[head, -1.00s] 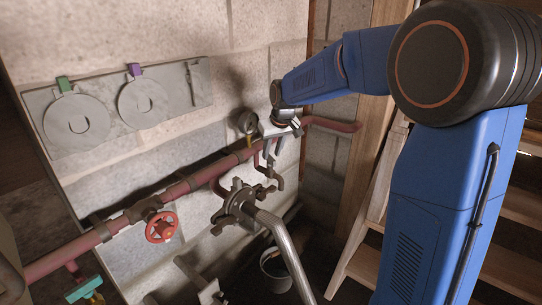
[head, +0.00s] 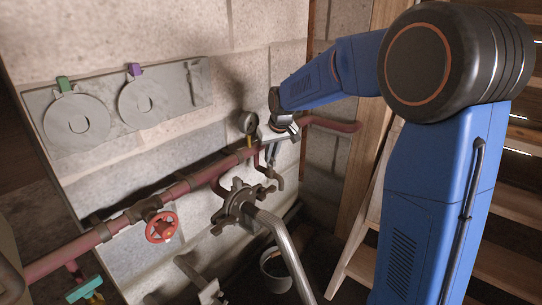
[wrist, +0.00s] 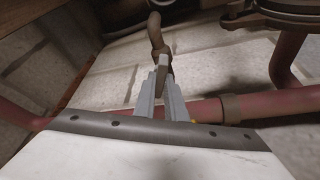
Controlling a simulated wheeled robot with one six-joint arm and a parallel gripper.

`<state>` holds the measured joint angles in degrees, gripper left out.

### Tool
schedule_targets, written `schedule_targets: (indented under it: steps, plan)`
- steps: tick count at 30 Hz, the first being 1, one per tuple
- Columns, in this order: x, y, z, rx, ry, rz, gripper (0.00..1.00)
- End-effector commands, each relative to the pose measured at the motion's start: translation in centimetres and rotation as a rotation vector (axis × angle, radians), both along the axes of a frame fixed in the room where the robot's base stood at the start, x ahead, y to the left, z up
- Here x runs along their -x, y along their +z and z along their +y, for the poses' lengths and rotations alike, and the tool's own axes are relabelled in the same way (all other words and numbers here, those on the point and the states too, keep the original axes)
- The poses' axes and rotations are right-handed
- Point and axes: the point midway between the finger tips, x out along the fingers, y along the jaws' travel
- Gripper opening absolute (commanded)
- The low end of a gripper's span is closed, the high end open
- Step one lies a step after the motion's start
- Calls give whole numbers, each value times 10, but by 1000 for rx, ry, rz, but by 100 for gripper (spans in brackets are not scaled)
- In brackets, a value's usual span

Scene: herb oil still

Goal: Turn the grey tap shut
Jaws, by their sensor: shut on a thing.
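The grey tap (wrist: 163,62) shows in the wrist view, with its lever between my fingertips and a curved brownish spout beyond. In the head view its hooked spout (head: 280,182) hangs below the red pipe, just right of centre. My gripper (wrist: 159,78) is shut on the tap's lever; the fingers reach it from below in the wrist view. In the head view my gripper (head: 270,160) points down at the tap, and its white body partly hides the tap's upper part. The lever's exact angle is hard to tell.
The red pipe (head: 180,188) runs along the block wall behind the tap. A round gauge (head: 248,123) stands close left of my gripper. A flanged fitting with a bent metal pipe (head: 284,245), a red handwheel (head: 162,228) and a teal handle (head: 84,289) are nearer. A bucket (head: 275,268) stands below.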

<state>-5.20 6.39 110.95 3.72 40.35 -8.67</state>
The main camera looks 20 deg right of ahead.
Motion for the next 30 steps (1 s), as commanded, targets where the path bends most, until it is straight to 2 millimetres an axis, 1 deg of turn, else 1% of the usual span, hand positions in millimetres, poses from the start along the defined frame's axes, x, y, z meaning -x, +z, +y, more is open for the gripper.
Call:
schedule_targets:
  steps: [7, 21, 30]
  plan:
    - [0, 0, 2, 0, -90, -1, 0]
    - [0, 0, 4, 1, -385, -1, 0]
    - [-1, 1, 4, 0, -496, -1, 0]
